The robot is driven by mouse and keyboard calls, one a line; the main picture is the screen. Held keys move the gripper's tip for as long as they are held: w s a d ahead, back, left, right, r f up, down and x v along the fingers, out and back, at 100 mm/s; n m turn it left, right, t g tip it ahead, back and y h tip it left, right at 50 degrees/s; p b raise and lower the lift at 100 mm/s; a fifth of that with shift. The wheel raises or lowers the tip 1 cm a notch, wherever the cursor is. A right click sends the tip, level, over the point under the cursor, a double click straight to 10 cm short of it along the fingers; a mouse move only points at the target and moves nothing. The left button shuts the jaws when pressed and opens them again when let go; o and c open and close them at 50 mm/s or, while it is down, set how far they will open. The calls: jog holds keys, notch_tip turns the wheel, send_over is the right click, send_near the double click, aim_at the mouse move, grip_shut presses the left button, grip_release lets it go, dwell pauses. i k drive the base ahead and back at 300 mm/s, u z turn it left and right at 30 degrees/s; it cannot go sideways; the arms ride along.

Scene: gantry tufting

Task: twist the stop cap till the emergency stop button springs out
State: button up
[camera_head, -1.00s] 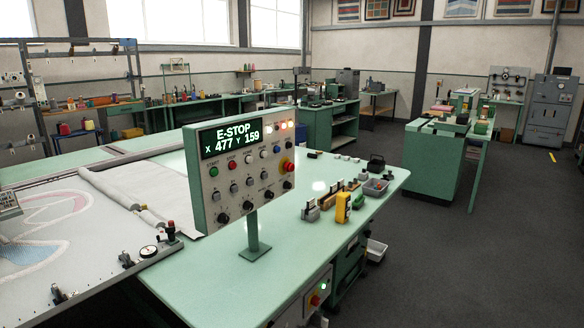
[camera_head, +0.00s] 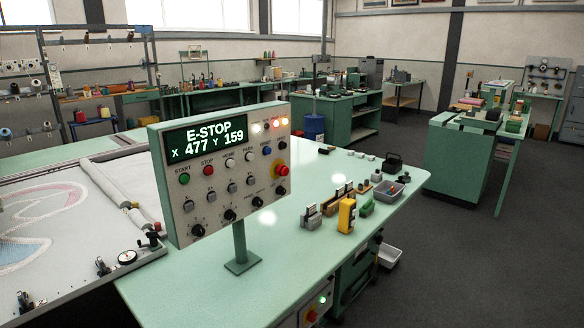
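The control panel (camera_head: 172,200) stands on a short post on the green table, left of the picture's middle. Its screen (camera_head: 208,138) reads E-STOP, X 477 Y 159. The emergency stop button with its red cap (camera_head: 282,170) and yellow surround sits at the panel's right edge. Whether the cap is pressed in or out is too small to tell. A second red button (camera_head: 312,316) shows on a box under the table's front edge, partly cut off by the picture. My gripper is not in view.
The green table (camera_head: 285,262) has clear room in front of the panel. Beyond lie a yellow tool (camera_head: 346,215), small blocks and a grey tray (camera_head: 388,191). A tufting frame with white cloth (camera_head: 95,245) is at left. Dark floor (camera_head: 470,260) is open at right.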

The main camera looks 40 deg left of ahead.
aim_at(279, 170)
jog(key=z, duration=0.05)
jog(key=i, duration=1.9)
jog(key=u, duration=3.2)
